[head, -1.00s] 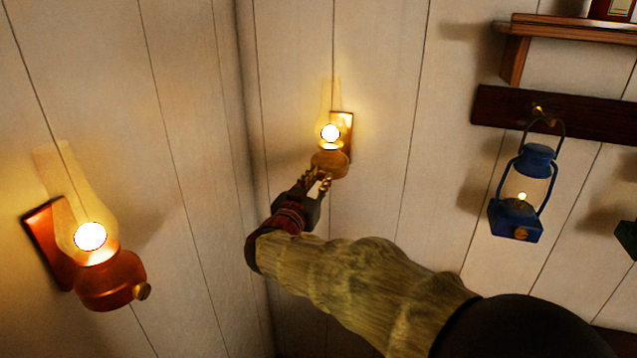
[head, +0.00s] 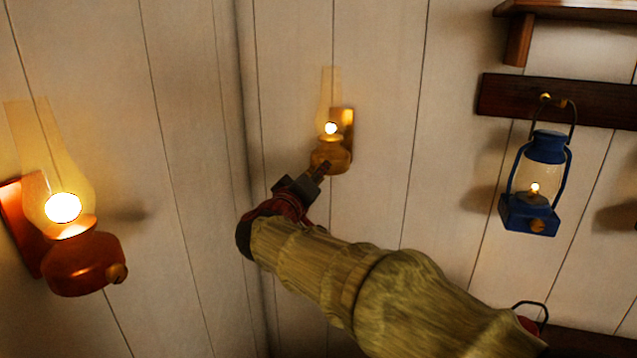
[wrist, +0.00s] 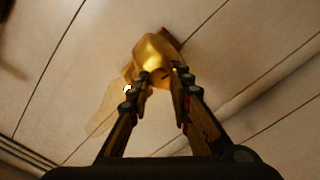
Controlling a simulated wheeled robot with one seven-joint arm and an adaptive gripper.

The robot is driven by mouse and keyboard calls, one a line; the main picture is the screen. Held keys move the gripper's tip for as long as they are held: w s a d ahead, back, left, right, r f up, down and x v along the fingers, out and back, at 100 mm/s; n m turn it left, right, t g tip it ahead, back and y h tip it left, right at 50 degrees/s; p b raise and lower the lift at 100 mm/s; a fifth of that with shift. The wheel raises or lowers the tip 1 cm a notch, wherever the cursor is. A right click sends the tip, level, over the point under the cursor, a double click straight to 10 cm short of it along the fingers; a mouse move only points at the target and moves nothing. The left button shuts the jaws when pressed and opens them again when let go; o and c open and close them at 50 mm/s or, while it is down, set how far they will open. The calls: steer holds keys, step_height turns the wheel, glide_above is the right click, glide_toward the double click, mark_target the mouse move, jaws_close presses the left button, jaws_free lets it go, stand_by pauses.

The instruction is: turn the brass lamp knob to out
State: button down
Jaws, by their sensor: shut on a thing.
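The brass lamp (head: 331,154) hangs on the far wall near the corner. Its glass chimney is clear and a small flame glows inside. In the wrist view its rounded brass bowl (wrist: 158,60) is straight ahead of my fingers. My gripper (head: 322,172) reaches up to the lower front of the bowl; it also shows in the wrist view (wrist: 163,84). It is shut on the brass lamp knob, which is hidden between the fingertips.
A copper lamp (head: 84,264) with a bright flame and its own knob is on the left wall. A lit blue lantern (head: 528,213) hangs from a dark wooden rail (head: 500,97) at right. Part of a red object (head: 528,324) shows at lower right, behind my arm.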

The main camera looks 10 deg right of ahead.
steer(key=m+p, duration=2.8)
steer(key=m, duration=0.6)
steer(key=shift+f, duration=0.15)
stand_by(0.5)
steer(key=c, duration=1.6)
jaws_free()
